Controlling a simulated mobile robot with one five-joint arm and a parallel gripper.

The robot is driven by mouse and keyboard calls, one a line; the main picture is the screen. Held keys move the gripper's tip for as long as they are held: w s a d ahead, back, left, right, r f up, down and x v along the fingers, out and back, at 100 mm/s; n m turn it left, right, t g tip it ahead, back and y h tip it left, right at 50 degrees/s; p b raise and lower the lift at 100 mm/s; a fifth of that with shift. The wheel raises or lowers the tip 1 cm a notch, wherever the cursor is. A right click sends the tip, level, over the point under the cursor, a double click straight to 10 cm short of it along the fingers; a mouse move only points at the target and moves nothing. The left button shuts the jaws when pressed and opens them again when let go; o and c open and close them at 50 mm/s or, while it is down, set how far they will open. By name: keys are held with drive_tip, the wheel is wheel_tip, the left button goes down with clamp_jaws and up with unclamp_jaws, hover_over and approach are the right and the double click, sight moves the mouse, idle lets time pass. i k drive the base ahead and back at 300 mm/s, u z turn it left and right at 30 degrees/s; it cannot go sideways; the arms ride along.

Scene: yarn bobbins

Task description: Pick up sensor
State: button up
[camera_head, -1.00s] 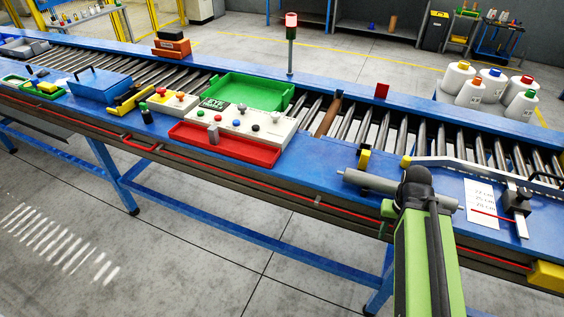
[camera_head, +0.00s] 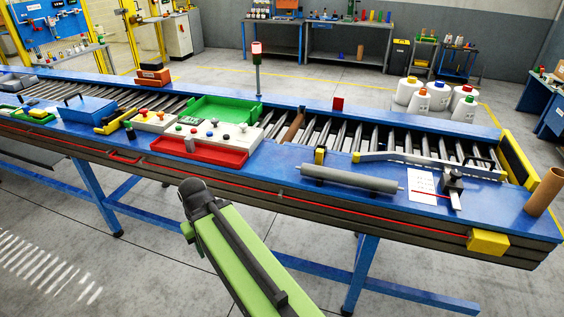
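No part is clearly labelled as the sensor. A small upright yellow-and-black block (camera_head: 320,155) stands on the blue bench behind the grey roller, and a black clamp-like block on a metal slide (camera_head: 453,182) is at the right. A yellow box (camera_head: 488,242) sits on the bench's front edge. I cannot tell which of these is the sensor. My green-and-black arm rises from the bottom centre, in front of the bench. Its fingers do not show, so my gripper is not visible.
The blue conveyor bench (camera_head: 300,160) crosses the view. A grey roller (camera_head: 350,179), white paper (camera_head: 421,186), red tray (camera_head: 205,152), green tray (camera_head: 222,108) and cardboard tube (camera_head: 544,191) are on it. Floor in front is clear.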

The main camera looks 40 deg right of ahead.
sight(320, 153)
drive_tip(key=z, duration=0.1)
drive_tip(key=i, duration=1)
drive_tip(key=u, duration=0.05)
